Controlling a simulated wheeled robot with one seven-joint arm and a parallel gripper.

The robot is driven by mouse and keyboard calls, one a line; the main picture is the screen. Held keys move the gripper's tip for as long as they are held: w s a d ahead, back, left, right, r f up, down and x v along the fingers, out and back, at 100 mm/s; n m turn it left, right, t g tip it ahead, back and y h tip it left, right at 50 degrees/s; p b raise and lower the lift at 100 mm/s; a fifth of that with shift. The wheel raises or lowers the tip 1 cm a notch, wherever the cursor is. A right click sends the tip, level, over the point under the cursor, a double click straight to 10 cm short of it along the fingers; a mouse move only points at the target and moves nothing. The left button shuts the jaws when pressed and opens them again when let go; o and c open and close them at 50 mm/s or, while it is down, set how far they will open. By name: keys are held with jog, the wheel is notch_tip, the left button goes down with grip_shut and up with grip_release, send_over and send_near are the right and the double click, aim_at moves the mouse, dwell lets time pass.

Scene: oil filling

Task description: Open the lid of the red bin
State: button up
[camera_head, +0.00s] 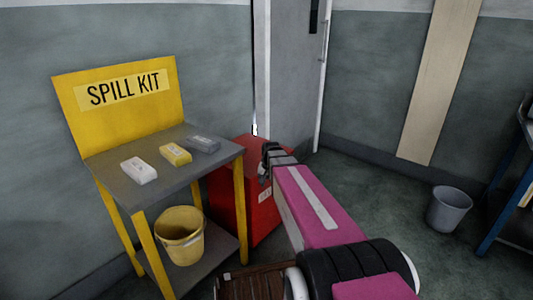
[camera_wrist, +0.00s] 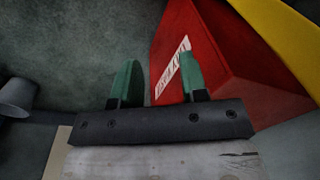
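The red bin (camera_head: 226,200) stands on the floor just right of the spill kit table, against the wall. A white label (camera_head: 264,194) is on its front. My arm covers part of its top and right side in the head view. No raised lid shows, and the lid seam cannot be made out. My gripper (camera_head: 265,158) is at the bin's upper right edge in that view. In the wrist view, the two green fingers of my gripper (camera_wrist: 158,65) are apart with nothing between them. The red bin (camera_wrist: 240,85) is right behind the right finger; contact cannot be told.
The yellow spill kit table (camera_head: 240,210) stands close on the bin's left, bearing several small packs, with a yellow bucket (camera_head: 180,236) below. A door (camera_head: 292,75) is behind. A grey bucket (camera_head: 449,208) and a blue-legged table (camera_head: 505,195) stand right. Floor between is clear.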

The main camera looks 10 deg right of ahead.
jog(key=w+d+r+m, duration=0.2)
jog(key=w+r, duration=0.2)
jog(key=w, duration=0.4)
jog(key=w+d+r+m+t, duration=0.1)
jog(key=w+d+r+m, duration=0.2)
jog(key=w, duration=0.4)
jog(key=w+d+r+m, duration=0.1)
jog(key=w+d+r, duration=0.1)
jog(key=w+r, duration=0.5)
jog(key=shift+y, duration=0.4)
jog(key=f, duration=0.4)
jog(key=w+f, duration=0.1)
jog(key=f, duration=0.3)
jog(key=w+a+f, duration=0.1)
jog(key=f, duration=0.3)
jog(key=shift+w, duration=0.1)
jog(key=shift+r, duration=0.1)
grip_shut()
